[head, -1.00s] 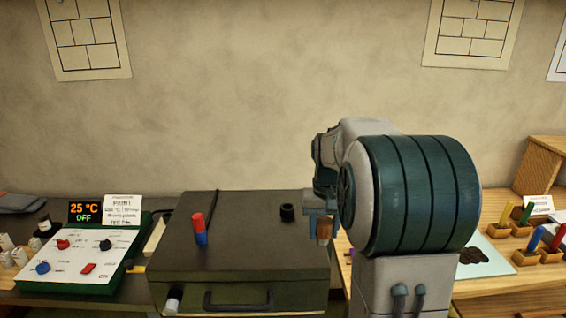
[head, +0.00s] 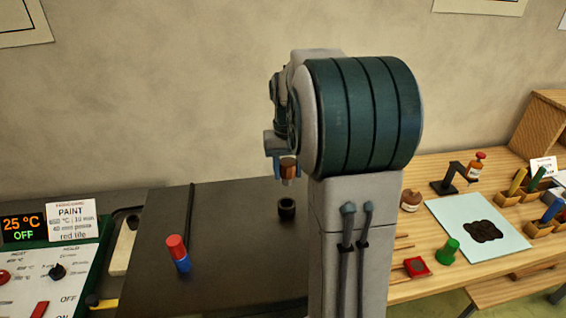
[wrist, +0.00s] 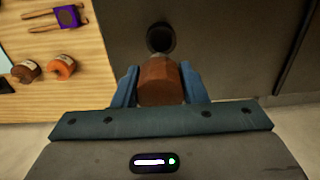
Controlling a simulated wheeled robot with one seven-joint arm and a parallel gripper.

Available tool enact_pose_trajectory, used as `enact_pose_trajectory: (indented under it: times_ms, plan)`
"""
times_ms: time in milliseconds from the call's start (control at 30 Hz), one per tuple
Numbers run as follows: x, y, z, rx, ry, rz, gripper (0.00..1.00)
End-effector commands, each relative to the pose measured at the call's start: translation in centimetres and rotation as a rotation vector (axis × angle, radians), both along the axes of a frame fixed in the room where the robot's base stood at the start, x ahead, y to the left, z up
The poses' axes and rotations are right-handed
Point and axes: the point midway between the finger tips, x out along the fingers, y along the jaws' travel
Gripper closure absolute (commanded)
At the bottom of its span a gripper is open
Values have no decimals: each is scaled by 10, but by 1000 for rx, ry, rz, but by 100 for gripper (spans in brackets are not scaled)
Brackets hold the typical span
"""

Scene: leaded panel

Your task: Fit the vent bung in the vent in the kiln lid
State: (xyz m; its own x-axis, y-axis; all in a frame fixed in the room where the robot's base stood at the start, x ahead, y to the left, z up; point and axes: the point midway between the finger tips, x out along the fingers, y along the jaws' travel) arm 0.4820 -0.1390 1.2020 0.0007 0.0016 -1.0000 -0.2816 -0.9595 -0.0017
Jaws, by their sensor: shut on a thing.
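The vent bung (wrist: 160,82) is a brown, roughly cylindrical plug. My gripper (wrist: 160,86) is shut on it, with a blue finger at each side. In the head view the bung (head: 289,166) hangs below my gripper (head: 283,164), above the kiln lid. The vent (head: 287,207) is a short black collar with a dark opening on the kiln lid (head: 235,245). In the wrist view the vent (wrist: 160,38) lies just beyond the bung's far edge. The bung is apart from the vent. My arm hides the right part of the lid.
A red and blue peg (head: 178,253) stands on the lid at the left. A control panel (head: 50,280) is at far left. The wooden bench (head: 410,175) at right holds bottles, a green knob (head: 447,250) and a pale blue sheet (head: 485,250).

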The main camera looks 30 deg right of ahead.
Motion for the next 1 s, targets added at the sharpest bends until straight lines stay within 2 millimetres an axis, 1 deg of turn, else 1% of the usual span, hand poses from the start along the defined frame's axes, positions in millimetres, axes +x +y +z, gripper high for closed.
enact_pose_trajectory:
  times_ms: [200, 500, 600, 733, 1000]
  plan:
    - [1, 3, -16, 0, 0, 7, 91]
    - [1, 3, -45, 0, 0, 6, 91]
    - [1, 3, -52, 0, 0, 6, 91]
    - [1, 3, -56, 0, 0, 5, 91]
    - [1, 2, -55, 0, 0, 5, 91]
